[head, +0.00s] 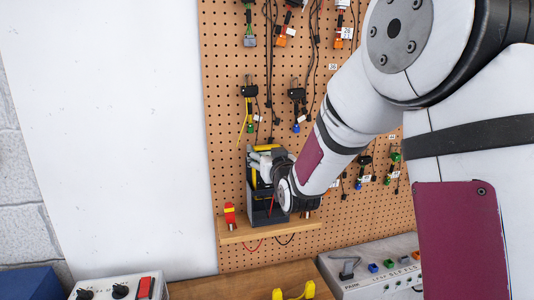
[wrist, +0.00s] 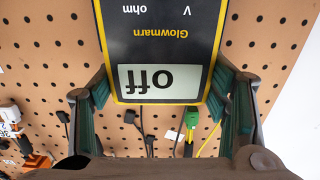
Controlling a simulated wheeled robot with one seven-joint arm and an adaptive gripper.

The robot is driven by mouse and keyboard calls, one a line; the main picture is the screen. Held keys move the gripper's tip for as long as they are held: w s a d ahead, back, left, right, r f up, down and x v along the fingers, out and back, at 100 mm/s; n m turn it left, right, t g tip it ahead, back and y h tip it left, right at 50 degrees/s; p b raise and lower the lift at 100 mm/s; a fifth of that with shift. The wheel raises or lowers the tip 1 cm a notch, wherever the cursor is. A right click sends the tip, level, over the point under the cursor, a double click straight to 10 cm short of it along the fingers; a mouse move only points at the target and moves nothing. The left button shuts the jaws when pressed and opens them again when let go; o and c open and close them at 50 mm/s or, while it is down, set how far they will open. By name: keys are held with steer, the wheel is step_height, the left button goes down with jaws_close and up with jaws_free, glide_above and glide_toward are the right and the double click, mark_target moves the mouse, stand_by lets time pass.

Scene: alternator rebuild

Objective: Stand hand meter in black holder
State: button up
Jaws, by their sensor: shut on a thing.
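The hand meter (wrist: 160,45) is black with a yellow edge and a grey display reading "off", upside down in the wrist view. My gripper (wrist: 162,88) is shut on it, one finger on each side. In the head view, yellow parts of the meter (head: 267,148) show around my gripper (head: 266,166), at the black holder (head: 264,214). The holder stands on the wooden shelf. The meter looks roughly upright over or in the holder. My gripper and wrist hide much of both, so I cannot tell how deep it sits. The holder does not show in the wrist view.
The wooden shelf (head: 236,234) is fixed to a pegboard (head: 226,130) hung with cables and connectors. A red and yellow item (head: 230,214) stands just left of the holder. Red and black leads hang below the shelf. A bench with equipment lies below.

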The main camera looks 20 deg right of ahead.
steer(key=shift+f, duration=0.25)
steer(key=shift+f, duration=0.3)
steer(key=shift+f+b, duration=0.95)
steer(key=shift+f, duration=0.6)
stand_by(0.3)
steer(key=shift+f, duration=0.35)
steer(key=shift+f+b, duration=0.2)
steer(key=shift+b, duration=0.1)
steer(key=o, duration=1.2)
steer(key=shift+o, duration=0.2)
steer(key=shift+f, duration=0.1)
